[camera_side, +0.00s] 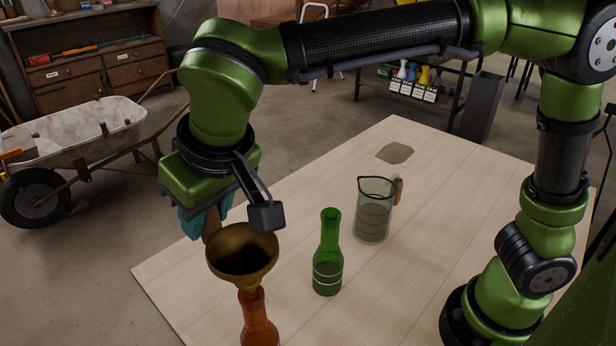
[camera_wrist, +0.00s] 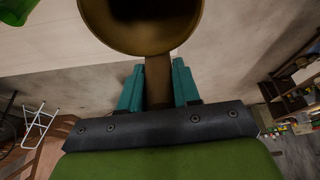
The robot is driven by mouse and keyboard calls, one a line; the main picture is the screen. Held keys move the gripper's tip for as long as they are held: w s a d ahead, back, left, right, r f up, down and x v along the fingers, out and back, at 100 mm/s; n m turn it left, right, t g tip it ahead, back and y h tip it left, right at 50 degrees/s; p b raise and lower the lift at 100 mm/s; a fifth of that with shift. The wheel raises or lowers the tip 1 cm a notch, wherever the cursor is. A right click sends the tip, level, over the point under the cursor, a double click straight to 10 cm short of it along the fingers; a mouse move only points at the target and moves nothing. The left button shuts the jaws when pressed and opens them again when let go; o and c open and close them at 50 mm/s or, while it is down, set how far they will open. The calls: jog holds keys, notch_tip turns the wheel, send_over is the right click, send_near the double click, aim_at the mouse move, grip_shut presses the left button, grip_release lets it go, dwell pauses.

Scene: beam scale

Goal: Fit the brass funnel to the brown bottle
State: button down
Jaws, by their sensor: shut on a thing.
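The brass funnel (camera_side: 242,252) is held by my gripper (camera_side: 207,222), whose teal fingers are shut on its flat handle. In the wrist view the funnel (camera_wrist: 140,28) fills the top middle, with its handle between the two teal fingers (camera_wrist: 158,85). The brown bottle (camera_side: 259,322) stands upright at the near edge of the side view, its lower part cut off. The funnel is right above the bottle's mouth, roughly upright. Its spout is hidden, so I cannot tell whether it is inside the neck or still above it.
A green bottle (camera_side: 328,258) stands right of the funnel, and a glass jug (camera_side: 374,210) with a handle stands behind it. A brownish flat patch (camera_side: 395,153) lies at the far end of the wooden table (camera_side: 450,190). A wheelbarrow (camera_side: 75,135) stands on the floor at left.

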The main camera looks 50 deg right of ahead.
aim_at(210, 231)
jog(key=shift+f, duration=1.4)
jog(key=shift+f, duration=0.1)
jog(key=c, duration=0.7)
grip_release()
jog(key=v, duration=1.7)
